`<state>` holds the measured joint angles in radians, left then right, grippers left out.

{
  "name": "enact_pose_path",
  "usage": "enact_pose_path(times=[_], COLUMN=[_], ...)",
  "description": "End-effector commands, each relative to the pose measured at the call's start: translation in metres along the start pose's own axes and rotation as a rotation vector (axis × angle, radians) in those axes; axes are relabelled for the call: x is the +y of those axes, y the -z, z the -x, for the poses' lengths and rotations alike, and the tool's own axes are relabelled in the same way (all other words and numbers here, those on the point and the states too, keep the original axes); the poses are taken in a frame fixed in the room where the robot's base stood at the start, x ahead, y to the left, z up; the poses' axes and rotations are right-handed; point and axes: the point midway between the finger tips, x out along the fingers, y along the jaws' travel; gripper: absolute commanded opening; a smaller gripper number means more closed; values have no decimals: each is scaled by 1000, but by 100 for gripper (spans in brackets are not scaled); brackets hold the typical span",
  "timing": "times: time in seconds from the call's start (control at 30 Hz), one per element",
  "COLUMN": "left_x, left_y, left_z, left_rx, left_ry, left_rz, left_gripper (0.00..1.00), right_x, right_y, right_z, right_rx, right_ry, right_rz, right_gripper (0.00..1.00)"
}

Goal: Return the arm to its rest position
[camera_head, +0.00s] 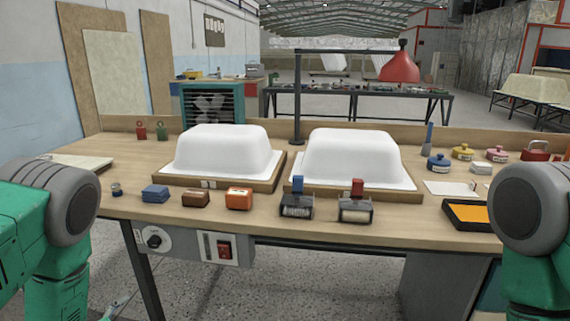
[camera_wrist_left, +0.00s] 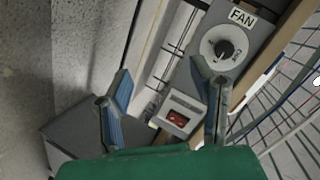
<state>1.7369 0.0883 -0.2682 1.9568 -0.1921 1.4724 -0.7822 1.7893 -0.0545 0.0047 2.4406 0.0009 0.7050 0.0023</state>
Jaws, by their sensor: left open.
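My left arm (camera_head: 50,225), green with a grey joint, comes in at the left edge of the head view and hangs down beside the bench front. In the left wrist view my left gripper (camera_wrist_left: 172,80) is open, its two fingers spread with nothing between them. Beyond the fingers is the control panel with the FAN knob (camera_wrist_left: 224,48) and a red switch (camera_wrist_left: 177,117). My right arm (camera_head: 535,220) shows at the right edge of the head view; its gripper is out of frame.
The wooden bench (camera_head: 130,205) carries two white tub shells (camera_head: 222,150) (camera_head: 350,157) on wooden bases. Along its front lie a blue block (camera_head: 155,194), an orange block (camera_head: 239,198) and two dark stamp-like tools (camera_head: 297,203) (camera_head: 356,206). The control box (camera_head: 195,246) hangs under the front edge.

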Motion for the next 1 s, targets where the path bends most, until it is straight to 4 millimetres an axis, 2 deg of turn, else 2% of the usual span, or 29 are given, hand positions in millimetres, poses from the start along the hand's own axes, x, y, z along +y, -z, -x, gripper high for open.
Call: enact_pose_path(times=[0.03, 0.1, 0.17, 0.2, 0.33, 0.4, 0.5, 0.63, 0.83, 0.87, 0.9, 1.0], left_x=[30, 72, 104, 123, 166, 179, 190, 195, 196, 196, 196, 196], left_y=[2, 1, 2, 3, 10, 13, 18, 20, 20, 20, 20, 20], left_z=[21, 56, 89, 113, 188, 222, 257, 278, 280, 280, 280, 279], left_rx=[-93, -241, -371, -459, -723, -841, -961, -1034, -1043, -1042, -1042, -1041], left_ry=[-104, -234, -329, -385, -517, -559, -593, -610, -610, -610, -610, -610], left_rz=[121, 291, 419, 493, 674, 735, 788, 816, 821, 821, 820, 820], left_gripper=[51, 51, 51, 51, 51, 51, 51, 51, 51, 40, 34, 34], right_x=[0, 0, 0, 0, 0, 0, 0, 0, 0, 0, 0, 0], right_y=[0, 1, 1, 1, 1, 1, 2, 2, 2, 2, 2, 2], right_z=[8, 13, 17, 19, 26, 28, 30, 30, 30, 30, 30, 30], right_rx=[0, 0, 0, 0, 0, 0, 0, 0, 0, 0, 0, 0], right_ry=[0, 0, 0, 0, 0, 0, 0, 0, 0, 0, 0, 0], right_rz=[0, 0, 0, 0, 0, 0, 0, 0, 0, 0, 0, 0], right_gripper=[40, 40, 40, 40, 40, 40, 40, 40, 40, 34, 34, 34])
